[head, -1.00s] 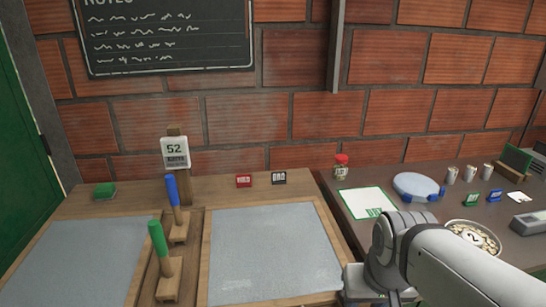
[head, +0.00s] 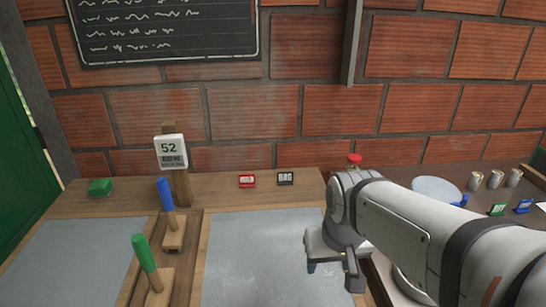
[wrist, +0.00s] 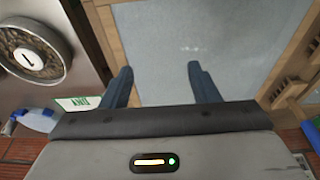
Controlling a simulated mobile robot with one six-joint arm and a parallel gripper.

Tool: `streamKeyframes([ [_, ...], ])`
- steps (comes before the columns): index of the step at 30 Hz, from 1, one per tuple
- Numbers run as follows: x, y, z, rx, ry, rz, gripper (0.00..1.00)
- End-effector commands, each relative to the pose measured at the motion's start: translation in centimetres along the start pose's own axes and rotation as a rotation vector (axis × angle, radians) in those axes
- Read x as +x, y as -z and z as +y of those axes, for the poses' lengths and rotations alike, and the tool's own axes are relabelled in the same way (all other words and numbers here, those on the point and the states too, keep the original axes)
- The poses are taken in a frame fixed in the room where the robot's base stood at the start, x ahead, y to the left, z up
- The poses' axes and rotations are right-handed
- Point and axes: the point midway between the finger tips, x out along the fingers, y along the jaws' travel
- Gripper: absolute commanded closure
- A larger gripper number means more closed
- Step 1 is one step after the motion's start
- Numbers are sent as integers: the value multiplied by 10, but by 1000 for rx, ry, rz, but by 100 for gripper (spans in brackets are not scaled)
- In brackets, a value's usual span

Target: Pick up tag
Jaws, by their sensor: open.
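Several small standing tags show in the head view. A red tag (head: 247,181) and a black tag (head: 285,178) stand at the back edge of the left bench. A green tag (head: 497,210) and a blue tag (head: 523,206) stand on the right bench. The task does not say which is meant. My gripper (head: 332,275) is open and empty above the right part of a grey mat, in front of and to the right of the red and black tags, apart from them.
Blue-handled (head: 164,193) and green-handled (head: 147,253) tools stand between the grey mats (head: 250,245). A sign reading 52 (head: 170,150) is on a post.

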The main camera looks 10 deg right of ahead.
Motion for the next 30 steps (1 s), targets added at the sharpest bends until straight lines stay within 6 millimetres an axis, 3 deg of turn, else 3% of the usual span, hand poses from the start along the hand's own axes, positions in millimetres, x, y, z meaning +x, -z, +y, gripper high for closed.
streamKeyframes([
  [1, -5, 18, -16, -1, 1, 2, 41],
  [9, -8, 142, -19, -1, 1, 40, 20],
  [14, 8, 216, -19, -2, 1, 65, 20],
  [20, 45, 300, -20, -2, 2, 97, 20],
  [24, 80, 351, -21, -1, 2, 119, 20],
  [30, 129, 400, -23, -1, 3, 146, 20],
])
